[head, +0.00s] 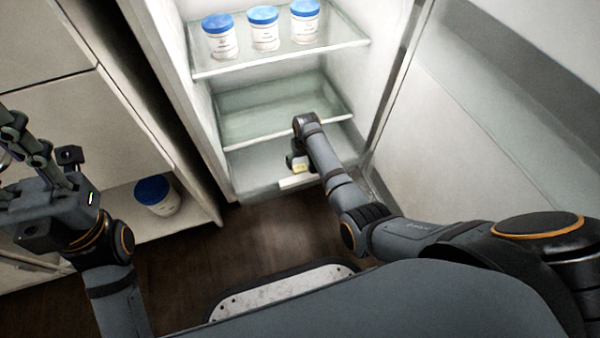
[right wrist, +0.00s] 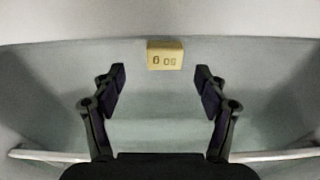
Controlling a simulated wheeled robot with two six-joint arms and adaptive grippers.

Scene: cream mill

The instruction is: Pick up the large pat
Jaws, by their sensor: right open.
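A small yellow pat (right wrist: 165,55) with dark lettering that looks like "50 g" upside down lies on the fridge's bottom surface. It also shows in the head view (head: 299,169), partly hidden by my right gripper. My right gripper (right wrist: 160,84) is open and empty, its two fingers apart; in the right wrist view the pat lies ahead of the fingertips, between their lines. My left gripper (head: 22,140) is at the left edge of the head view, away from the fridge, and its fingertips are partly cut off. I see only one pat.
Several glass shelves cross the open fridge; the upper shelf (head: 285,58) bears three white tubs with blue lids (head: 264,30). The middle shelf (head: 270,115) is just above my right gripper. Another tub (head: 157,196) stands in the cabinet at left. The open door is at right.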

